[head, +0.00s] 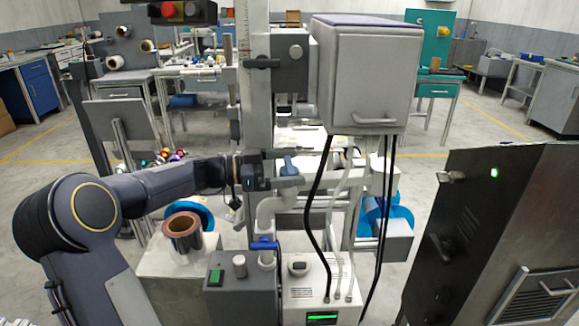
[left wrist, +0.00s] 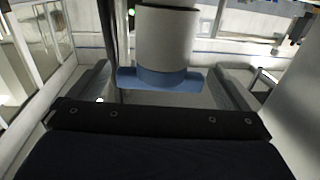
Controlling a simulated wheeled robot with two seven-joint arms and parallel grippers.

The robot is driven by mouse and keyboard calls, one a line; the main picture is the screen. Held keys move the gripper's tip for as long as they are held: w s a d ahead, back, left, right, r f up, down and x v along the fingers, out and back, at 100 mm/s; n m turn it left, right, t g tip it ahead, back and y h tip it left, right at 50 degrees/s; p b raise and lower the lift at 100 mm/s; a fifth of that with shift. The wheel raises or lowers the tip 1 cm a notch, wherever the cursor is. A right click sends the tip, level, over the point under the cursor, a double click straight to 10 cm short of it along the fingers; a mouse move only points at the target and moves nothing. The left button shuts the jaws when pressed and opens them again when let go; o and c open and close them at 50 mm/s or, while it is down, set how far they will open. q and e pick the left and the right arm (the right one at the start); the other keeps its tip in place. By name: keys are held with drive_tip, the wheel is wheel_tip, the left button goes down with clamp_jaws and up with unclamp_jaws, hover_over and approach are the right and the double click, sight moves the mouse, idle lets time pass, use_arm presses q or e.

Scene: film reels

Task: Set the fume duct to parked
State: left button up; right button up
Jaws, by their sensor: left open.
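The fume duct seems to be the white bent pipe (head: 268,213) in the middle of the head view; I cannot tell its setting. My left gripper (head: 289,169) is open above the bend, with a blue part (head: 290,165) between its fingers. In the left wrist view, a blue flange or handle (left wrist: 170,80) under a pale cylinder (left wrist: 167,38) lies between the spread fingers (left wrist: 162,88). Contact cannot be made out. A second blue handle (head: 264,244) sits lower on the pipe. My right gripper is not in view.
A grey cabinet (head: 368,75) hangs above right, with black cables running down. A grey box with a green button (head: 239,266) and a white unit with a green display (head: 322,318) stand below. A copper-coloured reel (head: 183,230) stands at left. A dark cabinet (head: 470,225) stands at right.

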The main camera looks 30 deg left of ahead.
use_arm(q)
drive_tip(key=shift+w+d, duration=0.15)
drive_tip(key=shift+d, duration=0.05)
drive_tip(key=shift+c, duration=0.2)
drive_tip(key=c, duration=1.4)
drive_tip(key=shift+o, duration=0.2)
drive_tip(key=shift+f+m+g+h+b, duration=0.1)
drive_tip(key=shift+m+g+h+b, duration=0.3)
drive_tip(key=shift+m+g+b, duration=0.1)
drive_tip(key=shift+m+g, duration=0.3)
drive_tip(key=shift+g, duration=0.1)
drive_tip(key=o, duration=1.4)
